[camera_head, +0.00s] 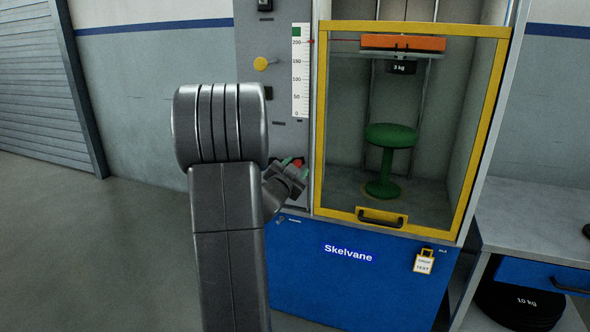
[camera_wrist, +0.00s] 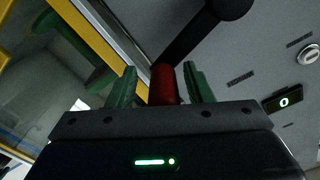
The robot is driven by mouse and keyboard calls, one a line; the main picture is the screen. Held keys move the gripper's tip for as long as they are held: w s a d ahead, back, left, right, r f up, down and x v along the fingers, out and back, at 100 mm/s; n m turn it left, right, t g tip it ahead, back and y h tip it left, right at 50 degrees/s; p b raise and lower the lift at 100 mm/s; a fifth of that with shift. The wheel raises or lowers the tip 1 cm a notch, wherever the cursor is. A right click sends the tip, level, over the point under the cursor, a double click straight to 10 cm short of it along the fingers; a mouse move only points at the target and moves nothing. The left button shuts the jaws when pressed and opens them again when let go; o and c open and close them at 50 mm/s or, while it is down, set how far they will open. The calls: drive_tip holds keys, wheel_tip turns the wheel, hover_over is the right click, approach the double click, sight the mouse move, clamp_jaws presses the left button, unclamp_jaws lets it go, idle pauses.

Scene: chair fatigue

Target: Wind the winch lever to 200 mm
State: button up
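The winch lever (camera_wrist: 190,45) shows in the wrist view as a black crank arm running from a round hub down to a red grip (camera_wrist: 163,84). The red grip (camera_head: 297,162) shows small in the head view, partly hidden by my gripper. My gripper (camera_wrist: 160,82) has its green fingers on either side of the red grip, with a visible gap at the left, so it looks open around it. The white height scale (camera_head: 300,85) runs from 0 to 200, with a green patch at its top. A red pointer mark (camera_head: 312,42) sits about level with 200.
An orange drop weight (camera_head: 403,43) with a 3 kg plate (camera_head: 402,68) hangs high above a green stool (camera_head: 388,160). The yellow-framed guard (camera_head: 319,130) is down in front. A display (camera_wrist: 283,102) reads 0.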

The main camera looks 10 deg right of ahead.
drive_tip(key=shift+r, duration=0.1)
drive_tip(key=shift+s+a, duration=0.25)
drive_tip(key=p+v, duration=0.2)
drive_tip(key=v, duration=1.1)
drive_tip(key=b+x, duration=0.2)
drive_tip(key=x, duration=1.1)
drive_tip(key=shift+w+d, duration=0.25)
drive_tip(key=shift+r, duration=0.1)
drive_tip(key=shift+a, duration=0.1)
